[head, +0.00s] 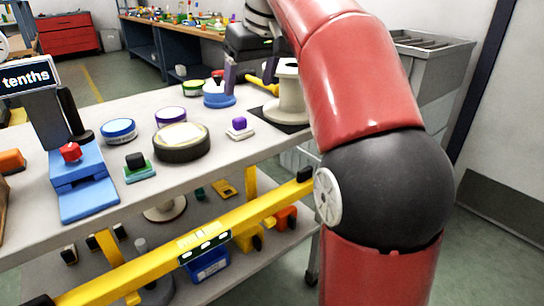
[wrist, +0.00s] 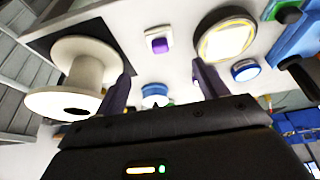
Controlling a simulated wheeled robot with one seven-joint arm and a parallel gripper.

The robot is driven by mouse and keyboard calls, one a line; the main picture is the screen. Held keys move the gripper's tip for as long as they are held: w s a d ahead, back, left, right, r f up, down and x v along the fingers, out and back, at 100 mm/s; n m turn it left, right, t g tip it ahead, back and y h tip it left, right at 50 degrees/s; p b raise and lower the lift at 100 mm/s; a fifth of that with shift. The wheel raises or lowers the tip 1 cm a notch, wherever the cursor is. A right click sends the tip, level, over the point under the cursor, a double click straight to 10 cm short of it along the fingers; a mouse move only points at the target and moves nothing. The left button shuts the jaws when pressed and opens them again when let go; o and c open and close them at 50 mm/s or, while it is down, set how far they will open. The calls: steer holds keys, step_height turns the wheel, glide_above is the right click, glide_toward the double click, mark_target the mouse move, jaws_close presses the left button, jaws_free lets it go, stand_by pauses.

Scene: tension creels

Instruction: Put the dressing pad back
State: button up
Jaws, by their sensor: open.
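No label marks the dressing pad. Candidates are a small white block with a purple knob (head: 239,124) and a dark round dish holding a cream square pad (head: 182,135), both on the grey bench (head: 230,158). In the wrist view the purple-knobbed block (wrist: 158,42) lies beyond the fingertips, and the dish with the pad (wrist: 226,38) is up and right. My gripper (head: 248,88) is open over the far part of the bench, beside the spool and near a blue disc (head: 219,100). In the wrist view nothing is held between its fingers (wrist: 161,66).
A cream spool (head: 290,98) stands on a dark mat close to my gripper. Discs, a green-based block (head: 139,168) and a blue fixture with a red knob (head: 84,184) occupy the left. A yellow beam (head: 165,252) runs along the bench's front, above a lower shelf.

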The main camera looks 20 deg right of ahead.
steer(key=s+a+f+m+t+h, duration=0.1)
steer(key=s+f+m, duration=0.2)
steer(key=s+f, duration=2.1)
steer(key=shift+a+f+m, duration=0.3)
steer(key=shift+f, duration=0.35)
steer(key=shift+s, duration=0.1)
